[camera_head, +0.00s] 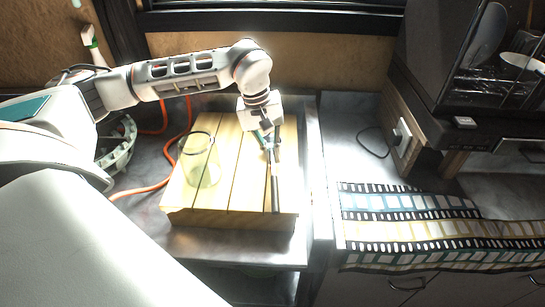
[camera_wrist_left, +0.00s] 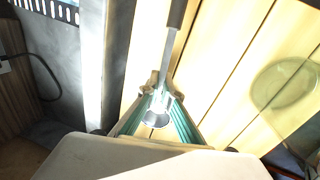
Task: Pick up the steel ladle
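The steel ladle (camera_head: 275,190) lies along the right part of a pale wooden slatted surface, its dark handle toward the front. My left gripper (camera_head: 269,143) reaches down over its far end. In the left wrist view, the ladle's grey shaft (camera_wrist_left: 167,52) passes between the fingertips of my left gripper (camera_wrist_left: 161,80). The fingertips look closed in on the shaft near the bowl. The round bowl shows between the green-sided fingers, on the near side of the tips. Whether the ladle is lifted clear of the wood I cannot tell. My right gripper is not in view.
A clear glass vessel (camera_head: 200,172) stands left of the ladle on the wooden surface (camera_head: 240,195). An orange cable (camera_head: 150,187) runs along the left. A spray bottle (camera_head: 93,45) stands behind. A film-strip-patterned band (camera_head: 430,230) and a dark cabinet are at right.

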